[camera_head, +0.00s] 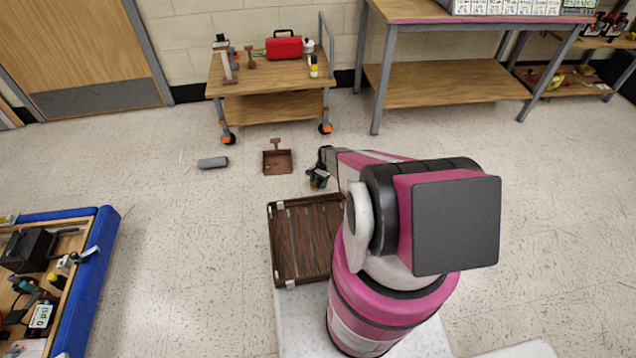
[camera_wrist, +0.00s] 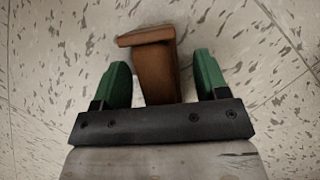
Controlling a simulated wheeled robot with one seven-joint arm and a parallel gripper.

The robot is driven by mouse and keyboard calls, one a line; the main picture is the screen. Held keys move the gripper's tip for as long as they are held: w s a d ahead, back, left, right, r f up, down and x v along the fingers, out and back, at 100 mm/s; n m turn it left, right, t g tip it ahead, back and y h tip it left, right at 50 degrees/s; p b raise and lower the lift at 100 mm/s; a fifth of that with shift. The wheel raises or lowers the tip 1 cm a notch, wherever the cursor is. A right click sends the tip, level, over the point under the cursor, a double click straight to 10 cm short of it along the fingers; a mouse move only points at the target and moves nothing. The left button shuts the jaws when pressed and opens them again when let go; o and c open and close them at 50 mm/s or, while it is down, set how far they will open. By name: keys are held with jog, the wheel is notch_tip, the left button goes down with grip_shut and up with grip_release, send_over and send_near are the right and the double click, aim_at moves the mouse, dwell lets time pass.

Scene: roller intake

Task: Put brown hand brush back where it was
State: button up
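A brown T-shaped thing, apparently the brown hand brush (camera_wrist: 155,70), lies between the green fingers of my gripper (camera_wrist: 160,85) in the wrist view. A gap shows on each side of it, so the fingers stand open around it without visible contact. Its near end is hidden by the gripper. Speckled floor is behind it; I cannot tell whether it touches the floor. In the head view my gripper (camera_head: 318,176) is low over the floor, right of a brown dustpan (camera_head: 278,163). The brush is not clearly distinguishable there.
A grey cylinder (camera_head: 213,163) lies left of the dustpan. A wheeled wooden cart (camera_head: 270,78) behind carries a red toolbox (camera_head: 284,46) and small items. A dark slatted crate or pallet (camera_head: 303,235) is close by my arm. A blue-edged bench (camera_head: 88,270) stands left. Floor between is free.

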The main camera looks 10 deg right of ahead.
jog(key=shift+r, duration=0.1)
jog(key=v, duration=1.2)
jog(key=s+a+r+n+t+h, duration=0.1)
jog(key=s+r+n, duration=0.2)
jog(key=s+r, duration=0.6)
jog(key=s+a+r+n+t+h, duration=0.1)
jog(key=s+r+n, duration=0.2)
jog(key=s+r, duration=0.6)
jog(key=s+a+r+n+t+h, duration=0.1)
jog(key=s+r+n, duration=0.2)
jog(key=s+r, duration=0.6)
notch_tip(320, 180, up, 16)
jog(key=shift+a+f, duration=0.1)
jog(key=shift+a, duration=0.1)
